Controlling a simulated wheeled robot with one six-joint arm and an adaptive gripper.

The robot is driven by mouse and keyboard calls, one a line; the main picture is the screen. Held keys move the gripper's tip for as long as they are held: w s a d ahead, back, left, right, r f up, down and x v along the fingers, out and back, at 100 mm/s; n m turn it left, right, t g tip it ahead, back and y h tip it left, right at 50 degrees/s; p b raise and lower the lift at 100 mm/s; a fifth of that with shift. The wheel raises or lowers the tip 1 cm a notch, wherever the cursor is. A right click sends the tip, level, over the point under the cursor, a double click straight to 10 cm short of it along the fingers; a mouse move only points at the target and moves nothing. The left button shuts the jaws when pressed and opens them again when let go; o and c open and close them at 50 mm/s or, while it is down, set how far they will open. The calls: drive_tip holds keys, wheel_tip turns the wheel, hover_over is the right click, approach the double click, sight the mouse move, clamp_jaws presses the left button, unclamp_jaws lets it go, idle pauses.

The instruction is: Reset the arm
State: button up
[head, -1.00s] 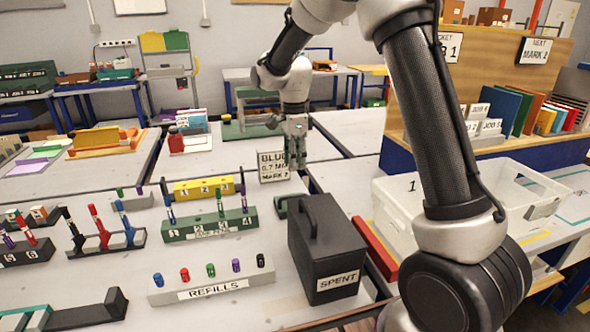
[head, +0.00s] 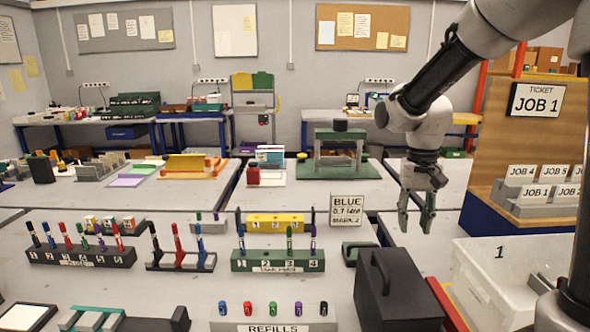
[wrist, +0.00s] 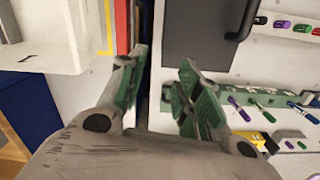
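My gripper (head: 416,214) hangs pointing down from my arm at the right of the head view, above the table and behind the black box. Its green-padded fingers stand apart with nothing between them. In the wrist view the open fingers (wrist: 160,85) also show an empty gap, over the strip between the white bin and the dark box. My arm reaches in from the upper right of the head view.
Green (head: 277,260) and yellow (head: 276,223) pen racks stand further left. A wooden ticket board (head: 500,140) rises at right.

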drive_tip(key=s+d+r+n+t, duration=0.1)
drive_tip(key=s+d+r, duration=0.3)
drive_tip(key=s, duration=0.5)
drive_tip(key=s+d+r+n+t, duration=0.1)
drive_tip(key=s+d+r+t, duration=0.3)
drive_tip(key=s, duration=0.5)
drive_tip(key=shift+s+r, duration=0.15)
drive_tip(key=shift+r, duration=0.45)
drive_tip(key=shift+d, duration=0.1)
